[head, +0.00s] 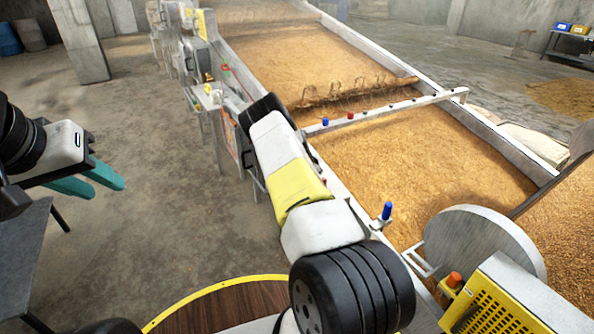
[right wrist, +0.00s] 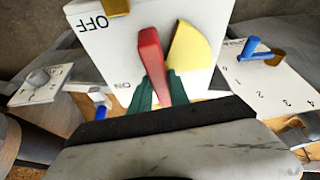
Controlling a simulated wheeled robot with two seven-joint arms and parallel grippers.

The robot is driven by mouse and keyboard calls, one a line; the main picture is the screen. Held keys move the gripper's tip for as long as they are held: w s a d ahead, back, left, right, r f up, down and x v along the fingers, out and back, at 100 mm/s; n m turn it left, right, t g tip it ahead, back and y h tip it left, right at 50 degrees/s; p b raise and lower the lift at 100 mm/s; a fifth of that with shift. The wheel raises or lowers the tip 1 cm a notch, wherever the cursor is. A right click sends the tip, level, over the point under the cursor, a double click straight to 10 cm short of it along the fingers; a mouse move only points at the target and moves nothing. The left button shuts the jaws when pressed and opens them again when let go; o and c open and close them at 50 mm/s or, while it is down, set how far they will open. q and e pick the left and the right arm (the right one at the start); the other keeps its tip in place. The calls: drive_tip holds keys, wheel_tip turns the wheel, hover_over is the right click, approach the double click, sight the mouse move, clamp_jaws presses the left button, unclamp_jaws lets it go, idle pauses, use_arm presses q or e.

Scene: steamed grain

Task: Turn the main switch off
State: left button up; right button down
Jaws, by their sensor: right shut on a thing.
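The main switch is a white box (right wrist: 112,50) with a red lever (right wrist: 151,60) and a yellow piece (right wrist: 192,58) beside it in the right wrist view. The OFF mark is at its upper left, the ON mark lower, near the lever's near end. My right gripper (right wrist: 158,92) has its teal fingers on both sides of the red lever, shut on it. In the head view my right arm hides its own fingers and the switch. My left gripper (head: 92,181) is at the left, its teal fingers apart and empty, away from the switch.
A long grain bed (head: 300,60) with a metal rim runs beside my right arm. A yellow grille housing (head: 500,300) and a grey disc (head: 475,245) stand at the lower right. Bare floor lies at left.

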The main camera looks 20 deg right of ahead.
drive_tip(key=shift+w+a+m+g, duration=0.1)
drive_tip(key=shift+m+g, duration=0.2)
drive_tip(key=shift+m, duration=0.3)
drive_tip(key=c, duration=1.2)
unclamp_jaws()
drive_tip(key=shift+c, duration=0.2)
drive_tip(key=shift+v, duration=3.9)
